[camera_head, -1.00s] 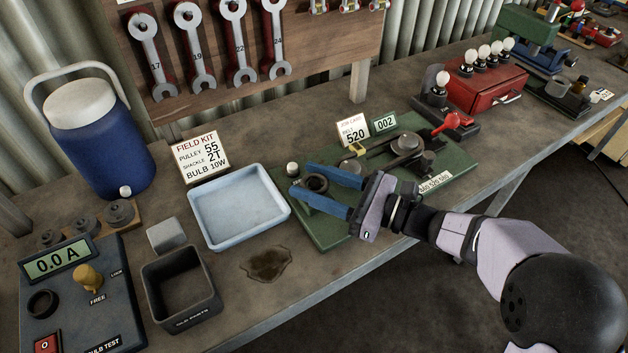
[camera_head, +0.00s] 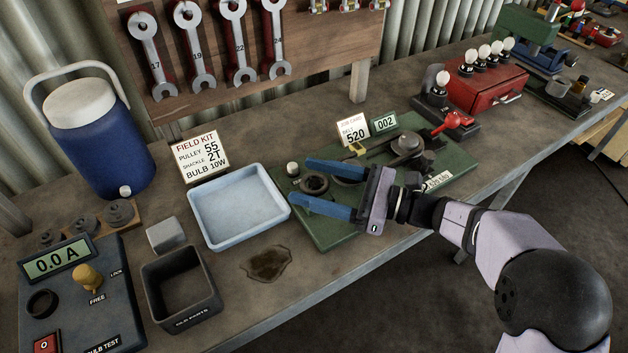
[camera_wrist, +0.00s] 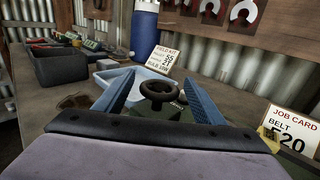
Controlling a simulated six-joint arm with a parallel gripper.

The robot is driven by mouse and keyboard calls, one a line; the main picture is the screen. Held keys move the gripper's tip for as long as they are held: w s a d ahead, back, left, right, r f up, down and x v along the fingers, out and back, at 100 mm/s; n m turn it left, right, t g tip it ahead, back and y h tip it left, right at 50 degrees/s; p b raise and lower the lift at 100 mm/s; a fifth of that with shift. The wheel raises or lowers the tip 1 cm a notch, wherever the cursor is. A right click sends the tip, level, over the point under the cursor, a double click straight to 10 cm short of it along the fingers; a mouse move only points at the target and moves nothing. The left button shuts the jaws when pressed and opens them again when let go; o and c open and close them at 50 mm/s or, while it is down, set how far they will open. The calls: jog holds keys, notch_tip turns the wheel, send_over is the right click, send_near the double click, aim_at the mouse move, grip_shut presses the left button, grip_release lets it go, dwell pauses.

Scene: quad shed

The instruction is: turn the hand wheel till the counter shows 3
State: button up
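The hand wheel (camera_head: 315,184) is a small dark ring on the left part of the green base plate (camera_head: 318,237). It also shows in the wrist view (camera_wrist: 158,90), between the two fingers. The counter (camera_head: 385,123) stands at the back of the plate and reads 002. My gripper (camera_head: 300,181) is open, its blue fingers apart on either side of the wheel, with a gap to each. I cannot tell the exact height of the fingers against the rim. The wrist view also shows my open gripper (camera_wrist: 160,95).
A job card (camera_head: 353,131) reading belt 520 stands beside the counter. Pulleys and a red-handled part (camera_head: 453,121) lie right of the wheel. A pale blue tray (camera_head: 216,243) is just left of the plate. The bench front edge is close below my wrist.

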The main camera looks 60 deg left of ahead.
jog(key=shift+w, duration=0.1)
jog(key=b+v, duration=0.1)
jog(key=v, duration=0.5)
jog(key=shift+w+d, duration=0.15)
jog(key=shift+d, duration=0.1)
jog(key=shift+w+d, duration=0.2)
jog(key=shift+d, duration=0.1)
jog(key=shift+v, duration=1.1)
jog(key=shift+p+x, duration=0.8)
jog(key=shift+x, duration=2.95)
jog(key=shift+f, duration=0.1)
jog(key=shift+c, duration=0.3)
jog(key=c, duration=1)
